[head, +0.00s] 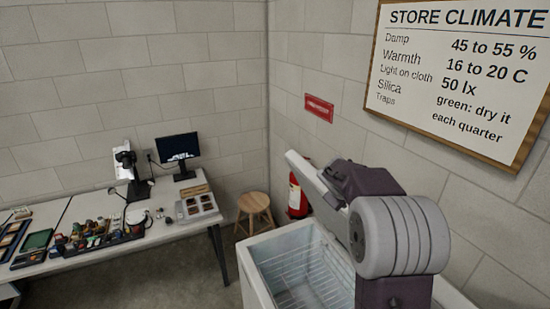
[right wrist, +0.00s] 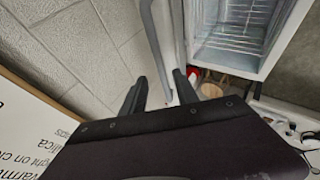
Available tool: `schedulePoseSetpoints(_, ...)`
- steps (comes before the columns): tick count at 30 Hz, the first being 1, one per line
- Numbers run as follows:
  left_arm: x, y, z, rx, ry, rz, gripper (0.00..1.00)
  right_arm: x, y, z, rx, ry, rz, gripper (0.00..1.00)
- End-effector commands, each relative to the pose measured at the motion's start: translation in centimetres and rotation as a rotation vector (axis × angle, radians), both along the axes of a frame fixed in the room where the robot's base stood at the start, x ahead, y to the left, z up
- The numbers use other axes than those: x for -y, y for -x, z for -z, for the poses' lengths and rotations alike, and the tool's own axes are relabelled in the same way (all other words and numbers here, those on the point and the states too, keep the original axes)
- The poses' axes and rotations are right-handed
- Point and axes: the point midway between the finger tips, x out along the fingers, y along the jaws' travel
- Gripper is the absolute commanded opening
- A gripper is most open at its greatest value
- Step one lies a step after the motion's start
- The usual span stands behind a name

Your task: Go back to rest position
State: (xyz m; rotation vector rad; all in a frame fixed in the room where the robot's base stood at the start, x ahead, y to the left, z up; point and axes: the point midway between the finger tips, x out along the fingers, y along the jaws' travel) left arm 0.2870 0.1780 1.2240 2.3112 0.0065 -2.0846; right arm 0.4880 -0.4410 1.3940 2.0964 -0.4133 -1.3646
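My right arm reaches in from the right over an open white chest freezer (head: 249,270). The freezer's raised lid (head: 305,172) slants up beside my right arm, which hides part of it. In the right wrist view my right gripper (right wrist: 160,78) has its two dark fingers apart. A pale bar or lid edge (right wrist: 152,40) runs down through the gap between them, with space showing at its sides; I cannot tell how near it is. My left gripper is not in view.
A long table (head: 100,257) with small items, a monitor (head: 178,147) and a camera stand is at the left. A wooden stool (head: 254,203) and a red fire extinguisher (head: 296,197) stand behind the freezer. A climate sign (head: 455,75) hangs on the right wall.

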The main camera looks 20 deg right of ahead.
Motion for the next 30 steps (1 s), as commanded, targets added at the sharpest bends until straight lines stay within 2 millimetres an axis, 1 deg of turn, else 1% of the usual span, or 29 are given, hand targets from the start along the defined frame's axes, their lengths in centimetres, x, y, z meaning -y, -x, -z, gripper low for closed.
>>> schedulePoseSetpoints(2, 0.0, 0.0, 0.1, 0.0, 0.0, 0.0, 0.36, -0.1, 0.0, 0.1, 0.0, 0.0, -0.001, 0.36)
schedulePoseSetpoints(4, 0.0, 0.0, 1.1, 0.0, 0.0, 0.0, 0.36, -0.6, -0.4, 1.1, 0.0, 0.0, -0.014, 0.36)
schedulePoseSetpoints(5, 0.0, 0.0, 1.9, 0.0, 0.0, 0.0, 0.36, -1.1, -0.6, 1.7, 0.004, 0.002, -0.026, 0.36)
schedulePoseSetpoints(7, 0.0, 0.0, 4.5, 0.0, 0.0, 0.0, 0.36, -2.9, -1.4, 3.6, 0.017, 0.006, -0.065, 0.36)
schedulePoseSetpoints(8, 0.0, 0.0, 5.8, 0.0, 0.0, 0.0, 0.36, -4.0, -1.4, 5.0, 0.012, 0.003, -0.086, 0.36)
schedulePoseSetpoints(9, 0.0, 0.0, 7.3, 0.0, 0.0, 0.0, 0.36, -5.6, -1.2, 7.1, 0.0, -0.015, -0.11, 0.36)
schedulePoseSetpoints(11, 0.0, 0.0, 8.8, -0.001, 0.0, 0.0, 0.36, -8.0, -0.5, 9.9, -0.022, -0.055, -0.133, 0.36)
schedulePoseSetpoints(12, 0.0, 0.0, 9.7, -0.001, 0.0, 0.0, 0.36, -9.5, 0.2, 11.7, -0.035, -0.087, -0.142, 0.36)
schedulePoseSetpoints(14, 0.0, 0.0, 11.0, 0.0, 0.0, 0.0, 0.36, -11.6, 1.3, 14.6, -0.059, -0.135, -0.153, 0.36)
schedulePoseSetpoints(15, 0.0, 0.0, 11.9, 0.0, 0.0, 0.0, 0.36, -13.0, 2.2, 16.5, -0.075, -0.17, -0.156, 0.36)
schedulePoseSetpoints(17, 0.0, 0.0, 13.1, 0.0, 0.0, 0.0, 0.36, -15.0, 3.6, 19.3, -0.1, -0.225, -0.155, 0.36)
schedulePoseSetpoints(18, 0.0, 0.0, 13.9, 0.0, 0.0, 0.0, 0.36, -16.3, 4.7, 21.2, -0.117, -0.261, -0.152, 0.36)
schedulePoseSetpoints(20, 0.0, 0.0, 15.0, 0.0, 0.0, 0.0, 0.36, -18.2, 6.6, 23.9, -0.148, -0.319, -0.139, 0.36)
schedulePoseSetpoints(21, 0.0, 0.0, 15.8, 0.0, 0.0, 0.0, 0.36, -19.4, 8.0, 25.7, -0.168, -0.357, -0.126, 0.36)
schedulePoseSetpoints(23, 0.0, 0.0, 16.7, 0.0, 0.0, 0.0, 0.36, -21.1, 10.2, 28.2, -0.198, -0.416, -0.1, 0.36)
schedulePoseSetpoints(24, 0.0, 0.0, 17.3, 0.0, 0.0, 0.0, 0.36, -22.1, 11.7, 29.6, -0.218, -0.456, -0.076, 0.36)
schedulePoseSetpoints(26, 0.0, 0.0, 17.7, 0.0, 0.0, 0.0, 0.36, -23.4, 14.0, 31.5, -0.249, -0.511, -0.035, 0.36)
schedulePoseSetpoints(27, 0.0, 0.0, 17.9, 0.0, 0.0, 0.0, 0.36, -24.1, 15.5, 32.4, -0.266, -0.544, -0.003, 0.36)
schedulePoseSetpoints(30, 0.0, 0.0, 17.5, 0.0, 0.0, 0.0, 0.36, -25.2, 18.6, 33.7, -0.3, -0.619, 0.09, 0.36)
